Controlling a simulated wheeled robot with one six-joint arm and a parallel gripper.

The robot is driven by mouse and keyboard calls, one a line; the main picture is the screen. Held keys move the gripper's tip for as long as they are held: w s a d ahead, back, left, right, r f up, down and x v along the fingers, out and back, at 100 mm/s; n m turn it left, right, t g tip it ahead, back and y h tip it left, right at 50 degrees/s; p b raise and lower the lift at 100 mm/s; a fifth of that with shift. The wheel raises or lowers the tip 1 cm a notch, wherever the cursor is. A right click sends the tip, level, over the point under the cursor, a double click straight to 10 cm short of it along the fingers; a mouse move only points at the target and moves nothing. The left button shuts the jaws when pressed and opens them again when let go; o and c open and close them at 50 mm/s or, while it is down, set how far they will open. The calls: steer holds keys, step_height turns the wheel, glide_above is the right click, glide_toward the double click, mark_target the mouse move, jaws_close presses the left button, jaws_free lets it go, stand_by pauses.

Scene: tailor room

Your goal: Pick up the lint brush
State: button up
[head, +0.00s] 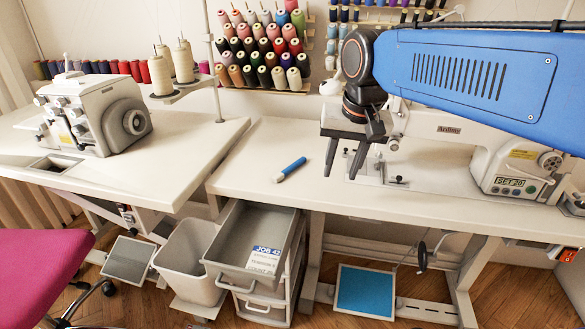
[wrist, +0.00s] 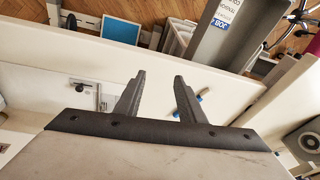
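The lint brush is likely the small blue-handled object with a pale end (head: 289,169) lying on the white sewing table (head: 235,180) in the head view, near the left part of the table.
A white sewing machine (head: 450,135) stands to the right, beside and behind my gripper. Racks of thread spools (head: 262,50) line the wall. An overlock machine (head: 92,112) stands on the left table. A grey drawer (head: 238,225) sits open below the table's front edge. The tabletop around the brush is clear.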

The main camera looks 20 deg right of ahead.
steer(key=w+a+r+m+g, duration=0.1)
steer(key=w+a+r+m, duration=0.15)
steer(key=w+r, duration=0.55)
steer(key=m+g, duration=0.2)
steer(key=m, duration=0.2)
glide_above(296, 162)
steer(key=f, duration=1.1)
steer(key=shift+s+a, duration=0.25)
steer(key=shift+a, duration=0.1)
steer(key=shift+w+d+f, duration=0.1)
steer(key=shift+d+f, duration=0.1)
steer(key=shift+f, duration=1.2)
steer(key=shift+w+d+f, duration=0.1)
steer(key=shift+d+f, duration=0.05)
steer(key=shift+f, duration=1.25)
jaws_close()
